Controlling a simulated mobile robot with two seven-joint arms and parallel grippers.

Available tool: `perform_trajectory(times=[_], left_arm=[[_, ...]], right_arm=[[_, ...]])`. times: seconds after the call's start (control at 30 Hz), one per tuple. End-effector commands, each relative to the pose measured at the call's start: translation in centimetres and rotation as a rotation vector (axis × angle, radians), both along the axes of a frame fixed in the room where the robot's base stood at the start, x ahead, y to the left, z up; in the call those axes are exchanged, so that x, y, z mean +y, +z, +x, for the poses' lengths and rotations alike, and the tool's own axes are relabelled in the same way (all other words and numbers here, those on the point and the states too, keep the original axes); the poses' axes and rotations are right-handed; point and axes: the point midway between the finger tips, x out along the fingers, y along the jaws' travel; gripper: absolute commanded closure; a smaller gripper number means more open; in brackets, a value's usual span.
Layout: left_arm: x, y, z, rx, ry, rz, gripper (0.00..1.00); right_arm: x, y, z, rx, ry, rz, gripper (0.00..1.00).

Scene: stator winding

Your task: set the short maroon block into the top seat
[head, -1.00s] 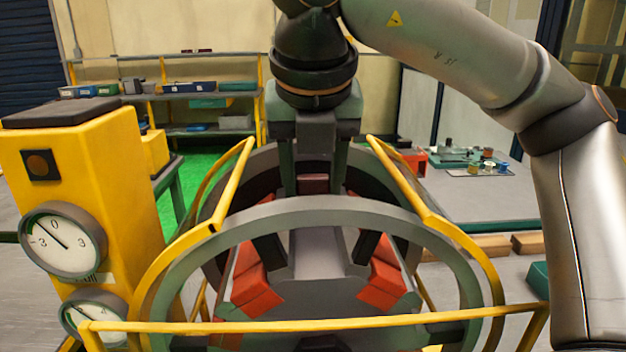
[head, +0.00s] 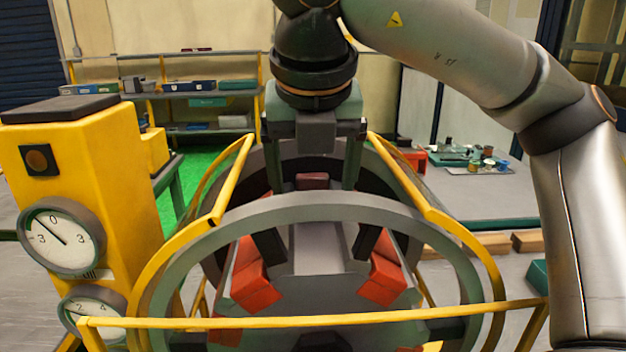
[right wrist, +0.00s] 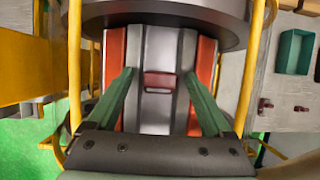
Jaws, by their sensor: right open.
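The short maroon block (head: 313,181) sits at the top of the stator, in line with the grey middle channel (head: 318,245). In the right wrist view the block (right wrist: 160,81) lies across that bright channel, between two orange-red strips. My right gripper (head: 313,180) is above it and open. Its green fingers stand either side of the block, with a clear gap on each side in the wrist view (right wrist: 159,75). The head view does not show how deep the block sits in the top seat. My left gripper is not in view.
Yellow rails (head: 232,185) and a grey ring (head: 320,207) surround the stator. A yellow gauge stand (head: 120,190) is at the left. In the wrist view, a teal bin (right wrist: 295,52) and small maroon pieces (right wrist: 265,106) lie on the right-hand surface.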

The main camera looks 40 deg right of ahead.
Motion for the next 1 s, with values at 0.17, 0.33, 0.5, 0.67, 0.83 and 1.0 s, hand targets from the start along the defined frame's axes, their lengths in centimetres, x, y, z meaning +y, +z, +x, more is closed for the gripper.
perform_trajectory(times=[0.17, 0.33, 0.5, 0.67, 0.83, 1.0], left_arm=[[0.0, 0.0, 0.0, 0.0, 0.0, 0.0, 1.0], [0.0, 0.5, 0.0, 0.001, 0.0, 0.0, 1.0], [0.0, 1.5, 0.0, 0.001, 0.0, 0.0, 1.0], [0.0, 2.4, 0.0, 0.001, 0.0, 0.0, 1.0], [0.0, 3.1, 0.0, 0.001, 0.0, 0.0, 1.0], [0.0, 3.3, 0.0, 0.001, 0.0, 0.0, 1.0]], right_arm=[[0.0, 0.1, 0.0, 0.001, 0.001, -0.001, 0.16], [0.4, 1.7, -0.5, -0.003, 0.0, -0.001, 0.16], [1.1, 4.9, -1.6, -0.006, 0.0, -0.002, 0.16], [1.8, 8.0, -2.7, -0.005, -0.001, -0.001, 0.16], [2.4, 10.4, -3.6, -0.004, -0.001, -0.002, 0.16], [2.7, 11.4, -4.0, -0.001, -0.001, 0.0, 0.16]])
